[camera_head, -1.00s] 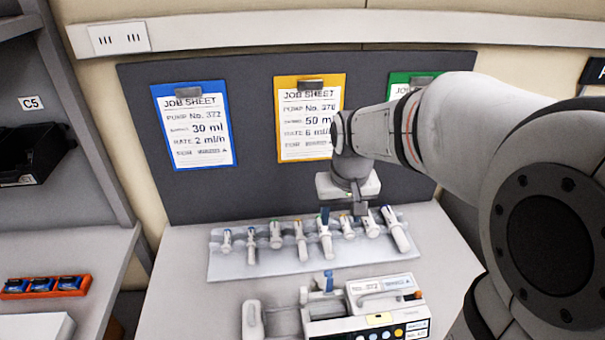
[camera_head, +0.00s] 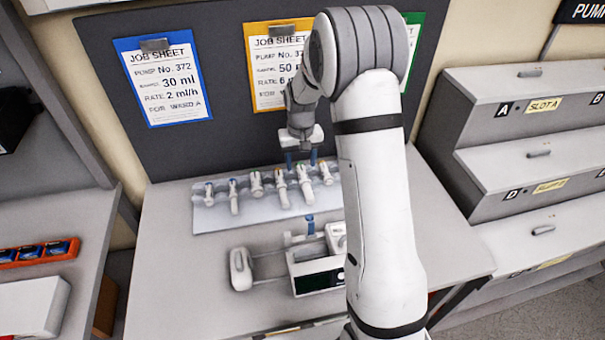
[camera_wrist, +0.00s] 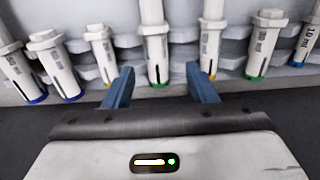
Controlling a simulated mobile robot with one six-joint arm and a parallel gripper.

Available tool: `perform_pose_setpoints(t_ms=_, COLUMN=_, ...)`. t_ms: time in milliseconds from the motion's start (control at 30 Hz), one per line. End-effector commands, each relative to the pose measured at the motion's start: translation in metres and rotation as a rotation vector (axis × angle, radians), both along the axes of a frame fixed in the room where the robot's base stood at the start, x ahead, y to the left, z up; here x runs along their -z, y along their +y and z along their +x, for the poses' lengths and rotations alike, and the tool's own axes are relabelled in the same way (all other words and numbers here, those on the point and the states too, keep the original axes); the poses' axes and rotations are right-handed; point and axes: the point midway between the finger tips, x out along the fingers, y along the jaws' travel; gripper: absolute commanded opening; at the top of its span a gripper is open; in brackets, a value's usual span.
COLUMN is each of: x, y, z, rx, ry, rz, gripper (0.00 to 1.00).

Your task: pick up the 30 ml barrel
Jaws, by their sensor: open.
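Several white syringe barrels with coloured ends lie side by side in a clear rack (camera_head: 215,219) on the bench. In the wrist view, a green-ended barrel (camera_wrist: 156,50) is in line with the gap between the jaws. Its label is too blurred to read for certain. Another green-ended barrel (camera_wrist: 265,40) to the right has a label that looks like 30 ml. A barrel at the far right (camera_wrist: 308,38) seems to read 10 ml. My gripper (camera_head: 301,160) is open and empty, with blue fingers pointing down at the back of the rack.
A syringe pump (camera_head: 312,268) stands in front of the rack, partly behind my arm. Job sheets hang on the dark board; the blue one (camera_head: 165,85) reads 30 ml. Stepped slots (camera_head: 540,130) are at right. An orange tray (camera_head: 40,253) is at left.

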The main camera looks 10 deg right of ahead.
Motion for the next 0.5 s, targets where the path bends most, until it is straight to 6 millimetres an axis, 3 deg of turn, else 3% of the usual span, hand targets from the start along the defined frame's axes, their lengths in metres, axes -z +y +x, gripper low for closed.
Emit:
perform_pose_setpoints(t_ms=233, x=0.035, y=-0.004, z=-0.004, rx=0.001, ry=0.003, rz=0.0, gripper=0.51)
perform_pose_setpoints(t_ms=500, x=0.042, y=-0.005, z=-0.003, rx=0.001, ry=0.0, rz=0.0, gripper=0.51)
